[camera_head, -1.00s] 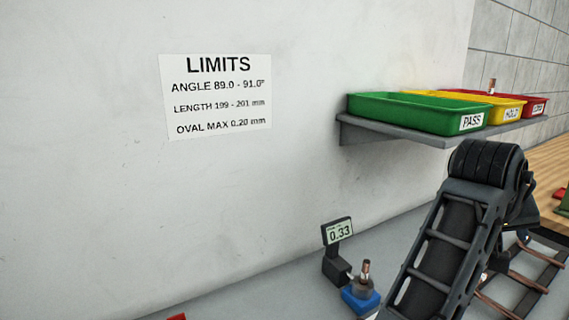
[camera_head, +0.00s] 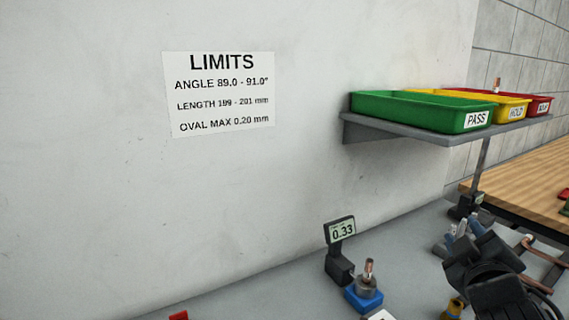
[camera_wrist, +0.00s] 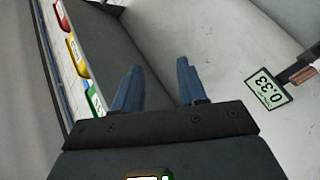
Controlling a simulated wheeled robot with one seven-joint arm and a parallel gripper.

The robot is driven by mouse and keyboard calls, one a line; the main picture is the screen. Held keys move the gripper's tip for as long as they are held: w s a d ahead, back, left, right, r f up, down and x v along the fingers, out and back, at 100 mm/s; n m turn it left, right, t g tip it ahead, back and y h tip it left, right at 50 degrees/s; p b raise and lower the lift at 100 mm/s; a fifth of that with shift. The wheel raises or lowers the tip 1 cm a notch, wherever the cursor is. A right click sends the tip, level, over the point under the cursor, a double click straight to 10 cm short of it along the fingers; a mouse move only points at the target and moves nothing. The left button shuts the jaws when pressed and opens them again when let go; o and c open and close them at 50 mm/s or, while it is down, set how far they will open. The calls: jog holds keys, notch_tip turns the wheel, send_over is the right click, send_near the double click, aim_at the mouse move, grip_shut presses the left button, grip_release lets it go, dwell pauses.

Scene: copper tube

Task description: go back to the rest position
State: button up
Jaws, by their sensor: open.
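My gripper shows in the wrist view (camera_wrist: 158,88) with its two blue fingers apart and nothing between them. In the head view my gripper (camera_head: 466,232) is at the lower right, above the grey bench and below the shelf. A gauge with a display reading 0.33 (camera_head: 342,231) stands on the bench to its left, and the display also shows in the wrist view (camera_wrist: 265,90). A copper tube end (camera_head: 369,268) stands upright in a fixture with a blue base (camera_head: 364,299) beside the gauge.
A wall shelf (camera_head: 400,135) holds a green PASS tray (camera_head: 420,112), a yellow HOLD tray (camera_head: 516,110) and a red tray (camera_head: 540,105). A copper piece (camera_head: 497,84) sticks up near the red tray. A limits sheet (camera_head: 220,92) hangs on the wall. A wooden table (camera_head: 530,185) is at the right.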

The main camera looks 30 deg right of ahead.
jog(key=s+a+f+t+y, duration=0.1)
jog(key=s+a+f+y, duration=0.3)
jog(key=a, duration=0.3)
jog(key=s+a+f+n+t+y, duration=0.1)
jog(key=s+a+f+y, duration=0.2)
jog(key=s+a+f, duration=0.2)
jog(key=s+a+f+n+t+y, duration=0.1)
jog(key=s+a+f+y, duration=0.3)
jog(key=s+a, duration=0.4)
jog(key=shift+s+a+f+y, duration=0.1)
jog(key=shift+s+a+y, duration=0.05)
jog(key=shift+a, duration=0.35)
jog(key=shift+s+a+f+y, duration=0.1)
jog(key=shift+a+y, duration=0.05)
jog(key=shift+a, duration=0.35)
jog(key=s+a+r+m+y, duration=0.1)
jog(key=s+a+r+m, duration=0.1)
jog(key=s+a, duration=0.3)
jog(key=s+m, duration=0.1)
jog(key=s, duration=0.2)
jog(key=shift+a, duration=0.35)
